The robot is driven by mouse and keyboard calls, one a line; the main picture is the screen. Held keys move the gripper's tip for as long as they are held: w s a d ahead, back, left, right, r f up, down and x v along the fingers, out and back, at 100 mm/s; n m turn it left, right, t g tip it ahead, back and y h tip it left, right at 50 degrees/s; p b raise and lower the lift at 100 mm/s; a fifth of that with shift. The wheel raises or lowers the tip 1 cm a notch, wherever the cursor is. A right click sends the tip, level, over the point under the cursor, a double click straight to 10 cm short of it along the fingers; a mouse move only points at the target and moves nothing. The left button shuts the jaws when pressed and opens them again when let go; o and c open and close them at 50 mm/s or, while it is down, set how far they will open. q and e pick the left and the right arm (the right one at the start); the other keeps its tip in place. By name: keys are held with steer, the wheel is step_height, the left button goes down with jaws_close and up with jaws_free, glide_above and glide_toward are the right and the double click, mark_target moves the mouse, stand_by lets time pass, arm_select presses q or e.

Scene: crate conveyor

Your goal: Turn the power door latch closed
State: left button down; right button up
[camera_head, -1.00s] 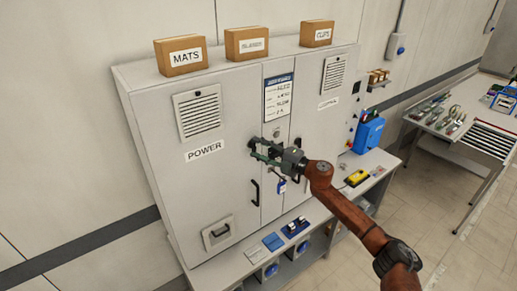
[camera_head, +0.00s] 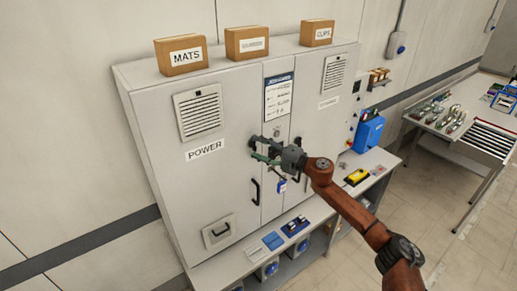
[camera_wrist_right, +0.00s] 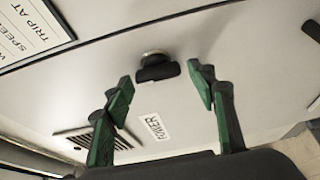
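The power door (camera_head: 207,190) is a grey cabinet door labelled POWER in the head view. Its latch (camera_wrist_right: 157,68) is a black handle on a round metal base in the right wrist view, lying across the picture. My right gripper (camera_wrist_right: 162,80) is open, with its green fingertips apart on either side of the latch. No contact between fingers and latch shows. In the head view the right gripper (camera_head: 260,149) is at the door's right edge and partly hides the latch. My left gripper is in neither view.
A black door handle (camera_head: 255,191) and a blue tag (camera_head: 282,186) are below the gripper. A notice panel (camera_head: 278,98) is on the strip between the doors. Boxes stand on the cabinet top, including the MATS box (camera_head: 181,55). A shelf with small items (camera_head: 272,241) juts out below.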

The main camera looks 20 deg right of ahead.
steer(key=shift+o, duration=0.4)
steer(key=shift+d, duration=0.1)
steer(key=v, duration=1.2)
